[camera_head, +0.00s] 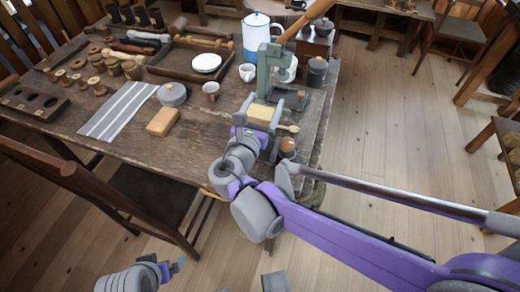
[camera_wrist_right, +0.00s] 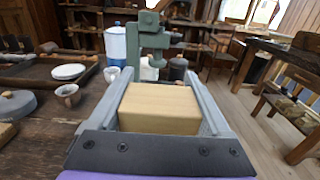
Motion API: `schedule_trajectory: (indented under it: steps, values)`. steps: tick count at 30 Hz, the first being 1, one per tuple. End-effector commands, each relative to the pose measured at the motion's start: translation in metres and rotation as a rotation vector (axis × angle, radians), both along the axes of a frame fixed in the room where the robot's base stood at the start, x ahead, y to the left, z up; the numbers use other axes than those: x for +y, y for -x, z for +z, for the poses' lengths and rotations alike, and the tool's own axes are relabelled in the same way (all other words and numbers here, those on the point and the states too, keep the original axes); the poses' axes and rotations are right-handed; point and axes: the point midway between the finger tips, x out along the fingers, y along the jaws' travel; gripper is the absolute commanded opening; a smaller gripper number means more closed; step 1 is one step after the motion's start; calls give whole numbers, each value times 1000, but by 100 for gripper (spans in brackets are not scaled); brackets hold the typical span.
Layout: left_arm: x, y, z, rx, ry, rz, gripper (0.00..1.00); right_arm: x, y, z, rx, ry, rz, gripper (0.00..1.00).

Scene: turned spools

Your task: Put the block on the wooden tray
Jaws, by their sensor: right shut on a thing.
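My right gripper (camera_head: 264,112) is shut on a pale wooden block (camera_head: 261,114), held above the table's right part. In the right wrist view the block (camera_wrist_right: 160,108) sits between both fingers. A dark wooden tray (camera_head: 180,78) with raised rims lies farther back and left on the table, apart from the block. It holds a white dish (camera_head: 206,63) and also shows at the left of the right wrist view (camera_wrist_right: 40,84). My left gripper (camera_head: 172,268) is low at the bottom of the head view, away from the table; its jaws are unclear.
A green metal press (camera_head: 268,72) stands just beyond the block. A cup (camera_head: 211,91), a grey lidded pot (camera_head: 172,95), a tan block-like piece (camera_head: 163,121) and a striped cloth (camera_head: 118,109) lie to the left. Several spools stand at far left. A chair (camera_head: 130,195) stands in front.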

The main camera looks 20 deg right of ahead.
Motion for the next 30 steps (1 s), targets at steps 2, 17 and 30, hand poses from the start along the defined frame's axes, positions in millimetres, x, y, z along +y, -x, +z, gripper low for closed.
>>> schedule_trajectory:
  steps: [2, 17, 30]
  values:
    - [0, 0, 0, 0, 0, 0, 100, 0, 0, -1, 0, 0, 0, 13]
    - [0, -3, -31, 11, 0, 0, 100, 0, -1, -68, 1, 1, 0, 13]
    - [0, -4, -39, 13, 0, 0, 100, 0, 0, -97, 0, 0, 1, 13]
